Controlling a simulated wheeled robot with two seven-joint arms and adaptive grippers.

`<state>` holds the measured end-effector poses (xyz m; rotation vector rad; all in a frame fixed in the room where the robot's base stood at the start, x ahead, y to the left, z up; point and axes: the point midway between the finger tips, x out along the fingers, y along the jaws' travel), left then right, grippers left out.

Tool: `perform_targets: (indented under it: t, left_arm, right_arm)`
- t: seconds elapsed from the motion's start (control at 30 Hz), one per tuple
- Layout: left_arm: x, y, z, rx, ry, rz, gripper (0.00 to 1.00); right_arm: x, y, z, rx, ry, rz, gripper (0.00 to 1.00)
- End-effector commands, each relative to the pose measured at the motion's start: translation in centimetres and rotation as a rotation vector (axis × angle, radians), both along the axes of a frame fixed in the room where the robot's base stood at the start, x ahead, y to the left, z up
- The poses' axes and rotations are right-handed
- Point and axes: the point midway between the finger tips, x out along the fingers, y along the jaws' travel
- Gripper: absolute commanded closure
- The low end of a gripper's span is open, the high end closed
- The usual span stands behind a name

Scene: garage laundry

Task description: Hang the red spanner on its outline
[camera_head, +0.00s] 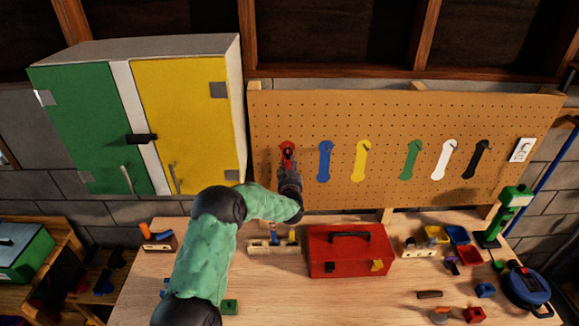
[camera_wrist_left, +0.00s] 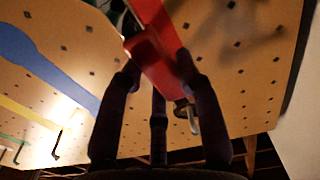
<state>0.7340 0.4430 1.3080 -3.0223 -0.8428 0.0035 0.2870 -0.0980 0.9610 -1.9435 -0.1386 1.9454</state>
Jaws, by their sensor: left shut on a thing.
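The red spanner (camera_head: 288,153) is in my left gripper (camera_head: 289,167), up against the left end of the pegboard (camera_head: 390,105). In the left wrist view the gripper's two dark fingers (camera_wrist_left: 160,75) close around the red spanner (camera_wrist_left: 150,48). A metal hook (camera_wrist_left: 188,115) shows just beside the right finger. Red also shows behind the spanner at the board; I cannot tell outline from spanner there, nor whether the spanner touches the board. My right gripper is not in view.
Blue (camera_head: 325,160), yellow (camera_head: 362,160), green (camera_head: 411,160), white (camera_head: 445,160) and black (camera_head: 476,160) outlines with hooks line the board. A cabinet (camera_head: 185,115) stands close on the left. A red toolbox (camera_head: 325,245) sits on the workbench (camera_head: 270,300) below.

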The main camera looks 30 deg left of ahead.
Motion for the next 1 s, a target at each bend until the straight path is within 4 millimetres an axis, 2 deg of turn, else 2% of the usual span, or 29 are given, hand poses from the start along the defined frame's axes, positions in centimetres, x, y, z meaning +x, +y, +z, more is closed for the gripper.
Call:
perform_targets:
  t: [0.37,0.4,0.47,0.5,0.83,1.0]
  left_arm:
    - [0.0,0.0,0.1,0.001,-0.002,0.000,1.00]
    - [0.0,0.0,0.1,0.001,-0.002,0.000,0.58]
    - [0.0,0.0,0.1,0.001,-0.002,0.000,0.41]
    - [0.0,0.0,0.1,0.001,-0.002,0.000,0.39]
    - [-0.1,-0.1,0.1,0.001,-0.001,0.000,0.39]
    - [-1.3,-0.8,0.1,0.000,0.000,-0.001,0.39]
  right_arm:
    - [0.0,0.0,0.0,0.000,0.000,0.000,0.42]
    - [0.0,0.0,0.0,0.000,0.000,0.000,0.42]
    - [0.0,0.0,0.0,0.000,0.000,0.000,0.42]
    - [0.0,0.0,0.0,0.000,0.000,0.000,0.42]
    - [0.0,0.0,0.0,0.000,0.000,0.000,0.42]
    - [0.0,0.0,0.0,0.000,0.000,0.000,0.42]
